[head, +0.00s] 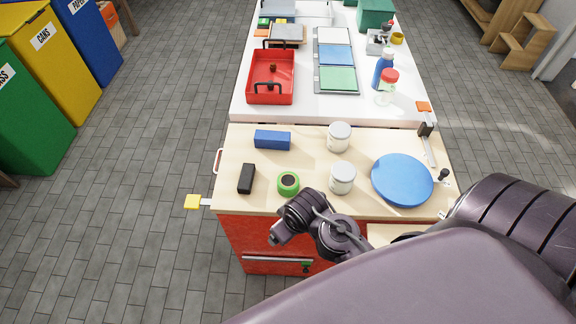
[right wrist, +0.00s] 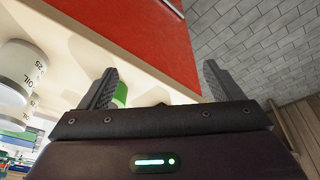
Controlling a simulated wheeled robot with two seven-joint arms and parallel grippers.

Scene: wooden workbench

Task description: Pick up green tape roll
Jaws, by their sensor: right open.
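The green tape roll (head: 288,183) lies flat on the wooden workbench (head: 310,202) near its front edge, with a dark centre. In the right wrist view a small part of the green roll (right wrist: 120,94) shows behind the left finger. My right gripper (head: 281,234) is just in front of the bench edge, close to the roll but apart from it. In the right wrist view the right gripper (right wrist: 158,82) has its two fingers wide apart with nothing between them. My left gripper is not in view.
Two white cans (head: 342,178) (head: 339,137) stand right of the roll. A black block (head: 246,179) lies left of it, and a blue block (head: 272,140) behind. A blue disc (head: 402,180) covers the right side. The bench's front is red (right wrist: 140,35).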

